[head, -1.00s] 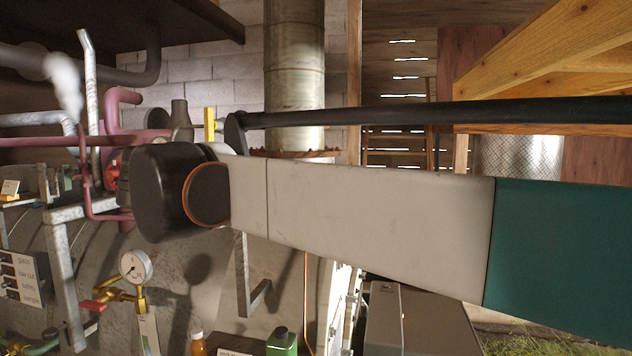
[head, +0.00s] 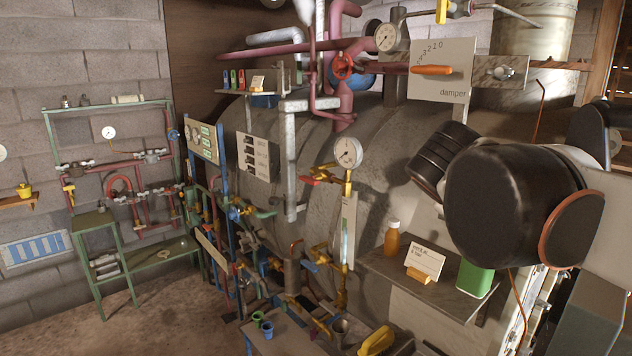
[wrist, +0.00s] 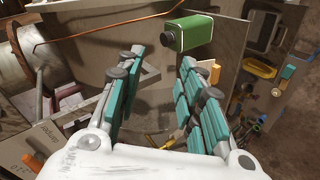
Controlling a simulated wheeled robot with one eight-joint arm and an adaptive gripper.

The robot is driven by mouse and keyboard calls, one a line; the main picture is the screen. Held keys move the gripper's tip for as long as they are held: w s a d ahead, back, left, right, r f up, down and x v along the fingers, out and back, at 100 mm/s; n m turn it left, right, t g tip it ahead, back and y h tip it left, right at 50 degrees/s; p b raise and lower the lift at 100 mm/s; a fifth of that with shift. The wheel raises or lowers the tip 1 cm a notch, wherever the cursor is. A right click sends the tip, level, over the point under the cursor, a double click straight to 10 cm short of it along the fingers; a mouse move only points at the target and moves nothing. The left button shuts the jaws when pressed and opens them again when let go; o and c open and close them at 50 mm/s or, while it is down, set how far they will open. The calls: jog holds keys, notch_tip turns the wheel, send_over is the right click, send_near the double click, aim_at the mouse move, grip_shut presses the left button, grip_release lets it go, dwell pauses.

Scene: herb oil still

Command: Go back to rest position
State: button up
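My gripper (wrist: 158,95) shows in the wrist view with its two teal-padded fingers spread apart. Nothing is between the fingers, so it is open and empty. Beyond the fingertips in the wrist view is a green container (wrist: 192,32) with a dark cap, apart from the gripper. The same green container (head: 474,279) stands on a shelf in the head view, below my arm. My arm fills the right side of the head view, and my gripper is not visible there.
The still's large grey body (head: 385,210) carries gauges, pipes and valves. A shelf (head: 430,287) holds an orange bottle (head: 392,238) and a small sign. A damper plate (head: 442,85) with an orange handle is close to my arm. A green rack (head: 106,255) stands left; the floor before it is clear.

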jog(key=s+a+f+m+y+b, duration=0.1)
jog(key=f+b, duration=0.5)
jog(key=f, duration=0.7)
jog(key=s+a+f+m+y+b, duration=0.2)
jog(key=s+a+f+y+b, duration=0.2)
jog(key=s+f, duration=0.4)
jog(key=s+a+f+m+y+b, duration=0.1)
jog(key=s+a+f+y+b, duration=0.2)
jog(key=f+b, duration=0.6)
notch_tip(320, 180, down, 12)
jog(key=shift+s+a+r+m+g, duration=0.25)
jog(key=shift+s+a+m+g, duration=0.05)
jog(key=shift+s+a, duration=0.65)
